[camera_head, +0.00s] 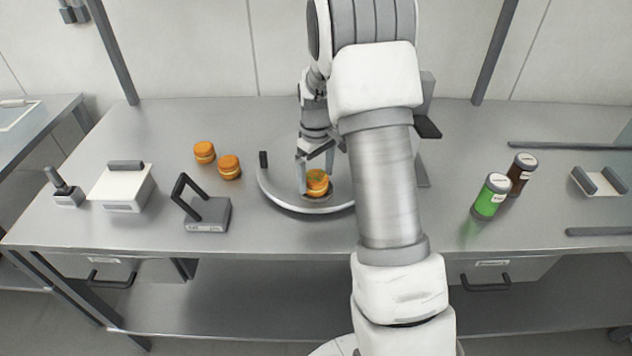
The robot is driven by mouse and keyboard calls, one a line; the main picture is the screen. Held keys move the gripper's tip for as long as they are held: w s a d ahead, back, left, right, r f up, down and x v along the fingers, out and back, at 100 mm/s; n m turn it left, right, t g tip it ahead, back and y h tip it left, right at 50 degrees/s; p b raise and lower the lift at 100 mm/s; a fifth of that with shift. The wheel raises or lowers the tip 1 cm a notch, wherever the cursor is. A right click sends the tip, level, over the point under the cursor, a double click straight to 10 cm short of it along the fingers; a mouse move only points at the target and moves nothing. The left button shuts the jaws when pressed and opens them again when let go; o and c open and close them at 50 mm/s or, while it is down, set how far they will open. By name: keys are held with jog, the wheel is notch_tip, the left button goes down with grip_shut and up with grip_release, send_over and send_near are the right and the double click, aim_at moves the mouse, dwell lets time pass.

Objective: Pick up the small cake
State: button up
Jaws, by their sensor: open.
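Two similar orange cakes stand on the table to the left, one at the back (204,152) and one nearer (229,167). My arm hides the right part of the round plate.
On the steel table (270,235), a grey block with a black handle (207,213) and a white box (122,187) stand left. A green jar (491,197) and a brown jar (521,174) stand right. The front left-centre of the table is clear.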

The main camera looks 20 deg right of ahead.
jog(key=shift+f, duration=0.6)
jog(key=c, duration=0.8)
jog(key=shift+o, duration=0.2)
jog(key=shift+r, duration=0.1)
